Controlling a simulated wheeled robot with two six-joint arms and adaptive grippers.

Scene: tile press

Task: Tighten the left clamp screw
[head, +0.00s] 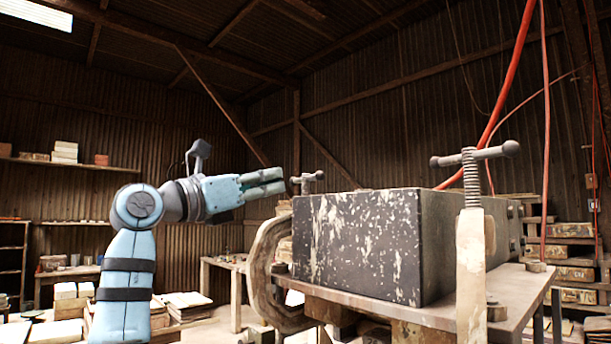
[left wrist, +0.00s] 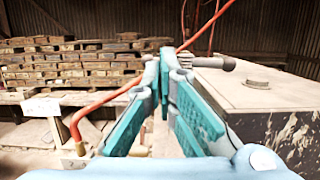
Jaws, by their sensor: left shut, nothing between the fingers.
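The left clamp screw (head: 307,182) is a grey T-handle at the top of a worn C-shaped clamp (head: 262,270), at the left side of the dark, paint-flecked block (head: 358,245). My left gripper (head: 282,181) is level with the handle, just left of it in the head view. Its teal fingers are shut and hold nothing. In the left wrist view the fingertips (left wrist: 165,60) are together, and the grey handle bar (left wrist: 210,62) shows right behind and beside them. I cannot tell whether they touch it. My right gripper is in neither view.
A second clamp (head: 470,265) with a larger T-handle (head: 475,154) stands at the block's near right corner. The block sits on a table (head: 520,285). Red hoses (head: 507,80) hang at the right. Open air surrounds my left arm.

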